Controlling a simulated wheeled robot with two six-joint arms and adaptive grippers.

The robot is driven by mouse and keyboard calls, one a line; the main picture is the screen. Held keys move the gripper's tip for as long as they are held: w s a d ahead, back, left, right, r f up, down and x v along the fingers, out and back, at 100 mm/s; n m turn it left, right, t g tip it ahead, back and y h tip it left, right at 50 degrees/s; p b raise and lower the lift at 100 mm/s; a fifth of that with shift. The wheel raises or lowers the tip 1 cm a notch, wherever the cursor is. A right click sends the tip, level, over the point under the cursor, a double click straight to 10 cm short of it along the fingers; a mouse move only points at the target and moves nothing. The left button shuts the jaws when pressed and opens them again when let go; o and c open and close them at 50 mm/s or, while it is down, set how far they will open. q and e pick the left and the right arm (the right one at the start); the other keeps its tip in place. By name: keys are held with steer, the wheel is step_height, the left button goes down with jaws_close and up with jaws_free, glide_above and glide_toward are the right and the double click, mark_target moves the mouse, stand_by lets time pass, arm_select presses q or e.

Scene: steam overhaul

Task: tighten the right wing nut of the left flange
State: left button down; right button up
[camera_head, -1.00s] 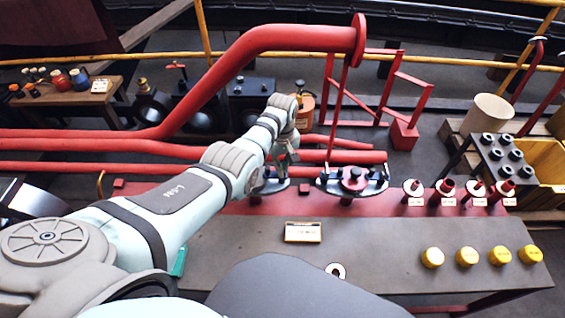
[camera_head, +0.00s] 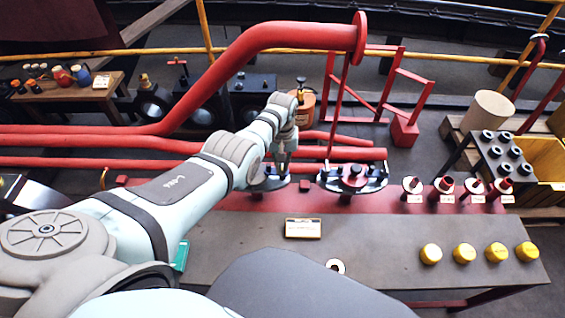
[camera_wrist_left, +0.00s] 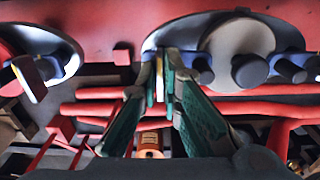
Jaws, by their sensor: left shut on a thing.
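The left flange (camera_head: 268,184) is a low oval fitting on the red strip of the bench, partly hidden behind my arm in the head view. In the left wrist view its pale disc (camera_wrist_left: 238,36) and dark blue bolts show. My left gripper (camera_wrist_left: 161,60) points down at the flange's right end, also seen in the head view (camera_head: 284,166). Its green fingers are shut on the right wing nut, of which a narrow yellowish part (camera_wrist_left: 160,82) shows between them. Most of the nut is hidden. My right gripper is in neither view.
The right flange (camera_head: 353,178), with a red centre, stands close by on the right. A small red block (camera_head: 304,185) lies between the flanges. Red pipes (camera_head: 330,152) run behind. A sign (camera_head: 303,228), a ring (camera_head: 335,266) and several yellow caps (camera_head: 464,253) stand on the bench.

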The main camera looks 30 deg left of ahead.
arm_select(q)
steer(key=c, duration=1.8)
jaws_free()
steer(key=shift+o, duration=0.2)
step_height(320, 180, up, 12)
